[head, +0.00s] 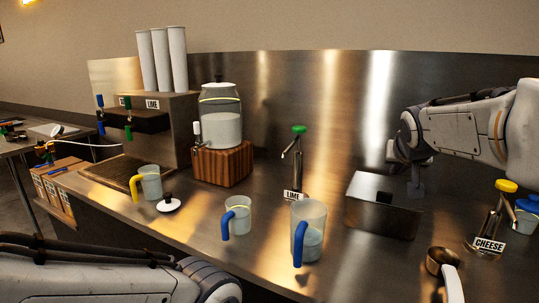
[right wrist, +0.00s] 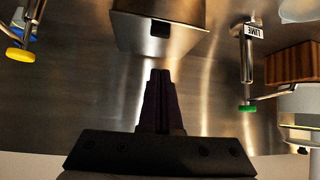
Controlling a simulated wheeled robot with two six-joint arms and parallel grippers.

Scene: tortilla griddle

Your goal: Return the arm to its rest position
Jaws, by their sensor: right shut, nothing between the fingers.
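My right arm comes in from the right, over the counter's back right part. My right gripper (head: 416,192) points down beside the right rear of a steel box (head: 382,215), partly hidden by it. In the right wrist view its dark fingers (right wrist: 160,78) are together and empty, just short of the steel box (right wrist: 158,34). I cannot tell whether they touch it. My left arm shows at the bottom left of the head view; its gripper is out of frame.
A cheese dispenser with a yellow knob (head: 506,186) stands right of the box. A lime dispenser with a green knob (head: 298,130) stands left. The steel back wall (head: 330,110) is close behind.

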